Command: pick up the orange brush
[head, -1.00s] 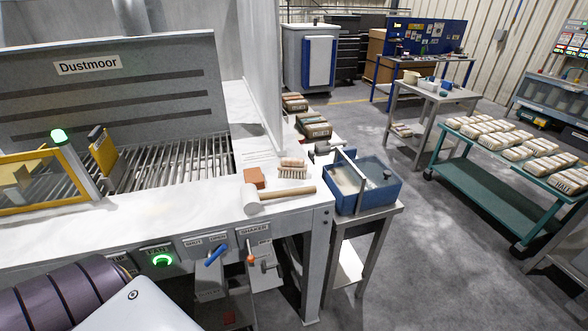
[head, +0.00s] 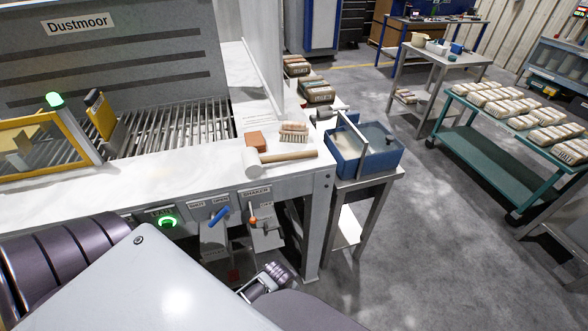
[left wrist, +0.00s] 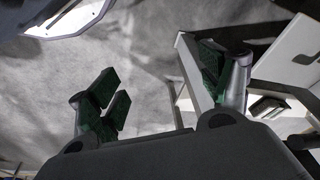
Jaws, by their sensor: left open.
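A brush (head: 294,132) with a tan-orange back and pale bristles lies on the right end of the white bench in the head view. A plain orange-brown block (head: 256,141) and a white-headed mallet (head: 285,157) with a wooden handle lie close by it. My left gripper (left wrist: 165,88) is open and empty in the left wrist view, its green-padded fingers apart over grey floor. In the head view, what looks like its end (head: 265,281) shows low, below the bench front and well short of the brush. My right gripper is not in view.
A blue tub (head: 366,168) on a small stand adjoins the bench's right end. An upright panel (head: 258,75) rises behind the brush. Levers (head: 217,217) stick out from the bench front. A green cart (head: 490,150) with sacks stands right, beyond open floor.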

